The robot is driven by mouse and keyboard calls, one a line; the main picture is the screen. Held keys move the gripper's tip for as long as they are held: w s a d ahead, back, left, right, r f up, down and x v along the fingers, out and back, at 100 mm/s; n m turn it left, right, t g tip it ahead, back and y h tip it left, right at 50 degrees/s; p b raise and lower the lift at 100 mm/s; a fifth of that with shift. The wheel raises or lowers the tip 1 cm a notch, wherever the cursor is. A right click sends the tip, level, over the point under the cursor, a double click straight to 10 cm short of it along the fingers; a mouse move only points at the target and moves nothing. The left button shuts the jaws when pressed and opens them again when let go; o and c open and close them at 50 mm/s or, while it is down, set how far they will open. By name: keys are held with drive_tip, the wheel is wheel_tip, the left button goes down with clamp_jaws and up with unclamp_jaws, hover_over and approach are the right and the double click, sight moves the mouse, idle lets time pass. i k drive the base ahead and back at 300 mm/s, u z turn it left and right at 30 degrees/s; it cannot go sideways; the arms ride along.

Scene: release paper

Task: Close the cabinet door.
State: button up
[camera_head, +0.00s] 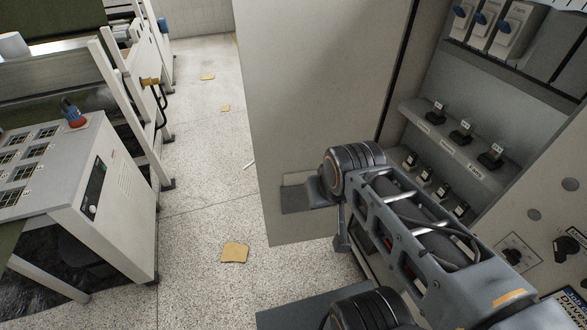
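The cabinet door (310,85) is a large plain grey panel in the middle of the head view. It stands open, swung out from the cabinet (490,110), whose inside shows at the right. My gripper (299,196) is at the end of my arm, in front of the lower part of the door's face. It looks close to the door, but I cannot tell whether it touches. Its fingers are seen from above and partly hidden by the wrist, so their opening is unclear.
Inside the cabinet are shelves with several black switches (461,133) and blue-handled breakers (481,20). A control panel with knobs (514,254) is at lower right. Speckled floor between is open, with yellow paper pieces (235,252).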

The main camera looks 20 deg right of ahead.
sight(317, 75)
drive_tip(key=u, duration=0.95)
drive_tip(key=i, duration=3.25)
drive_tip(key=z, duration=2.6)
